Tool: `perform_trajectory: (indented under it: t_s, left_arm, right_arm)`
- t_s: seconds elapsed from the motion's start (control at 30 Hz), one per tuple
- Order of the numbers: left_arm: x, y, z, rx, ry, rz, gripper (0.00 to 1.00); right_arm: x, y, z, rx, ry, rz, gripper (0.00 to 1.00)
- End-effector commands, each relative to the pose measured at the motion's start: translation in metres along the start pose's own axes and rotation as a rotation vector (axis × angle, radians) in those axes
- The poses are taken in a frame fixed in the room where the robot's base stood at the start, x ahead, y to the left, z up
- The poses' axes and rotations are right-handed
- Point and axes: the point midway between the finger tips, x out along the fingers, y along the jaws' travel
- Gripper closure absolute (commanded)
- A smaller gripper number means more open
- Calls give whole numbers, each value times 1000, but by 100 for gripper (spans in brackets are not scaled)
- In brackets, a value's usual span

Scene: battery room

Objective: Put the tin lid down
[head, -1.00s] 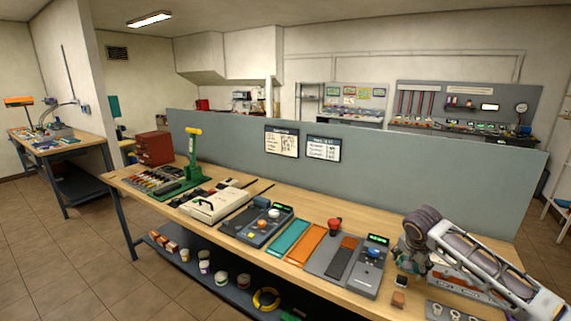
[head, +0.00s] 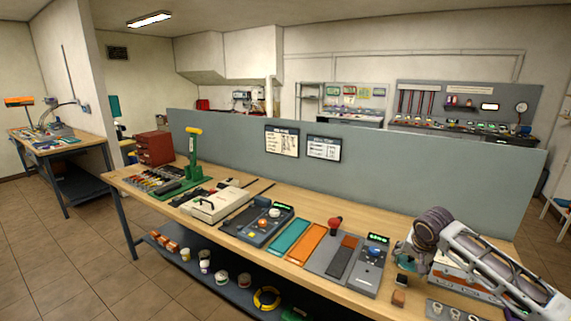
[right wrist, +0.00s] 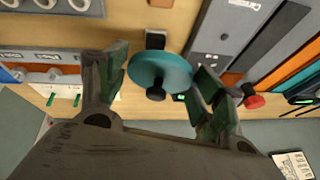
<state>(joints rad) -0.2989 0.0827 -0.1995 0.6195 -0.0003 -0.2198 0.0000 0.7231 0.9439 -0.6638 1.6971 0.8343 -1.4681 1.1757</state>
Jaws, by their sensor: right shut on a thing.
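The tin lid is a round teal disc with a dark knob (right wrist: 163,68). It shows between the two green-padded fingers of my right gripper (right wrist: 160,75) in the right wrist view. My right gripper (head: 408,256) is shut on the lid. In the head view the lid (head: 405,265) is a small teal patch under the gripper, above the right part of the wooden bench (head: 335,285). I cannot tell how high it is above the bench. The tin is not clearly visible. My left gripper is out of view.
A small black-topped block (head: 402,280) and a brown block (head: 398,297) sit close by on the bench. A grey panel with a blue knob and green display (head: 371,265) is left of the gripper. A grey holder with rings (head: 450,312) is at the front right.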

Motion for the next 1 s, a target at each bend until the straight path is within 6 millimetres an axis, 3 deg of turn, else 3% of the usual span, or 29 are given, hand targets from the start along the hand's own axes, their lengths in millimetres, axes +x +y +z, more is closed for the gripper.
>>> perform_trajectory:
  t_s: [0.4, 0.67, 0.87, 1.0]
  left_arm:
    - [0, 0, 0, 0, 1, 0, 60]
    - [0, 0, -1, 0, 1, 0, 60]
    - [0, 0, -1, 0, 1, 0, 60]
    - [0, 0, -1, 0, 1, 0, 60]
  right_arm:
    - [-11, -11, -6, -269, -48, -113, 47]
    - [-34, -36, -12, -438, -78, -187, 47]
    - [-49, -64, 0, -573, -104, -242, 47]
    - [-52, -81, 18, -626, -115, -263, 47]
